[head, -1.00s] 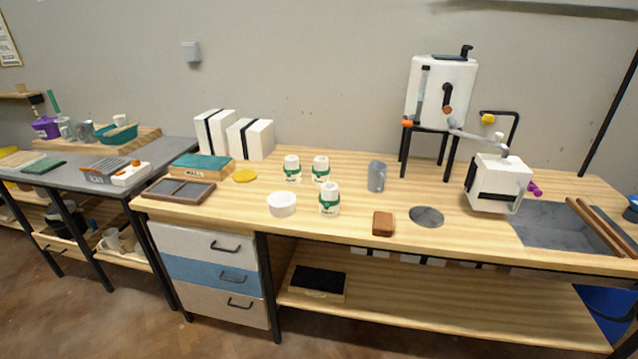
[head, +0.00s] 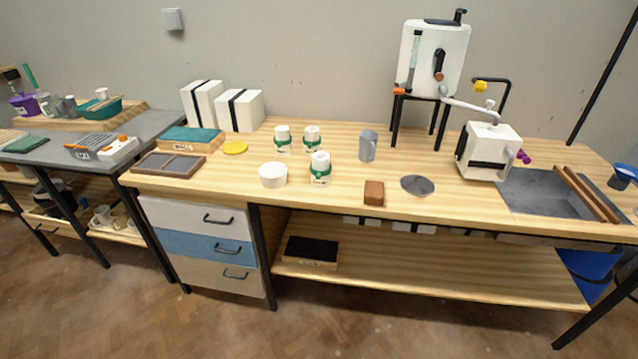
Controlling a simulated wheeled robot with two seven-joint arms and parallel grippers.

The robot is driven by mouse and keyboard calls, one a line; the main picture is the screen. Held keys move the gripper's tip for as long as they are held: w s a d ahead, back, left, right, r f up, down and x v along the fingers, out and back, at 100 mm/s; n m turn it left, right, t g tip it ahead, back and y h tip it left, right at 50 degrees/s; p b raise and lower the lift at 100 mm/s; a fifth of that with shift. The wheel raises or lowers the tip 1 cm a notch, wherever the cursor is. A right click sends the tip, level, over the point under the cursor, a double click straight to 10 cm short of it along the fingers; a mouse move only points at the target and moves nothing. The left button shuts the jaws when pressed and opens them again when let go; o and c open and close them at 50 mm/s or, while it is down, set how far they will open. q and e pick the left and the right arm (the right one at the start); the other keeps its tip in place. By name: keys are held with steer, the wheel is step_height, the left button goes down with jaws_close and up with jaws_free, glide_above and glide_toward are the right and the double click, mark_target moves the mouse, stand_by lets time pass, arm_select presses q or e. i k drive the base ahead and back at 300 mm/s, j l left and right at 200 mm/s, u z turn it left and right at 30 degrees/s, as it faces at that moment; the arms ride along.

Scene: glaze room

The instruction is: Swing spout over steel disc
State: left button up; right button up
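The steel disc (head: 417,186) lies flat and bare in the wooden bench top, right of the middle. A white tank (head: 434,58) stands on black legs behind it, with a dark lever and an orange part on its front. A grey spout arm (head: 468,106) reaches right from the tank, toward the top of a white box-shaped unit (head: 489,150). The spout is to the right of the disc, not over it. A thin black pipe with a yellow knob (head: 480,86) rises behind the white unit. Neither of my grippers is in view.
A brown block (head: 374,193) and a grey jug (head: 368,146) stand near the disc. Several white jars with green bands (head: 320,168) and a white bowl (head: 273,175) stand further left. A sink (head: 540,192) with wooden bars is at the right. Bare wood surrounds the disc.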

mark_target(486, 112)
steer(key=i+l+u, duration=0.15)
steer(key=l, duration=0.55)
steer(key=i+l+u, duration=0.2)
steer(key=l, duration=0.5)
steer(key=l+u, duration=0.15)
steer(key=l, duration=0.55)
